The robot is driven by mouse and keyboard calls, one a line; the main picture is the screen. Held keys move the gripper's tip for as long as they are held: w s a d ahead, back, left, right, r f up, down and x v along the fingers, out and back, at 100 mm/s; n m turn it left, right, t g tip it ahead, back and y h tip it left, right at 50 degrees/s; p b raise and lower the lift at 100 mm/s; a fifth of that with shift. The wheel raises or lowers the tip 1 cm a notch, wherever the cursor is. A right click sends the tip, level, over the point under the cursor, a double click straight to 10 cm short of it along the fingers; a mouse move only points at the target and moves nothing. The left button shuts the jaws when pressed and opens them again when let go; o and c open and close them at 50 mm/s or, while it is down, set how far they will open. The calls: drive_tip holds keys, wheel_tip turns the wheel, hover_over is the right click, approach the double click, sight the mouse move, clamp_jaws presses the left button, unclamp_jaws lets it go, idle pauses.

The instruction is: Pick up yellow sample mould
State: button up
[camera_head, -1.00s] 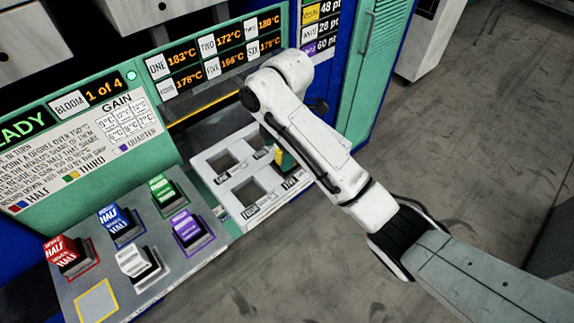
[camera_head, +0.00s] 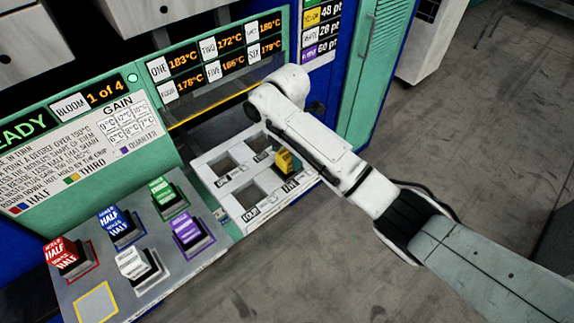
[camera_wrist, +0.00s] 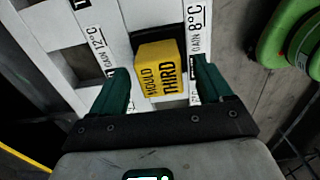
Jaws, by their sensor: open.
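The yellow sample mould (camera_wrist: 158,66), marked "MOULD THIRD", shows in the wrist view between my two green fingers. My gripper (camera_wrist: 161,84) is open, with a finger on each side of the mould and a small gap on both sides. In the head view the yellow mould (camera_head: 286,163) stands at the white socket tray (camera_head: 221,203), partly covered by my arm. My fingers are hard to make out in the head view. I cannot tell how deep the mould sits in its socket.
A grey panel (camera_head: 166,277) at left holds red (camera_head: 66,255), blue (camera_head: 119,225), green (camera_head: 165,193), white (camera_head: 138,264) and purple (camera_head: 190,230) moulds, and an empty yellow-outlined square (camera_head: 97,301). The tray has other open sockets. Green rounded parts (camera_wrist: 291,32) show at right in the wrist view.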

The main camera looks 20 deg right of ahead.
drive_tip(key=shift+f, duration=1.5)
drive_tip(key=shift+c, duration=0.2)
clamp_jaws()
drive_tip(key=shift+r, duration=0.15)
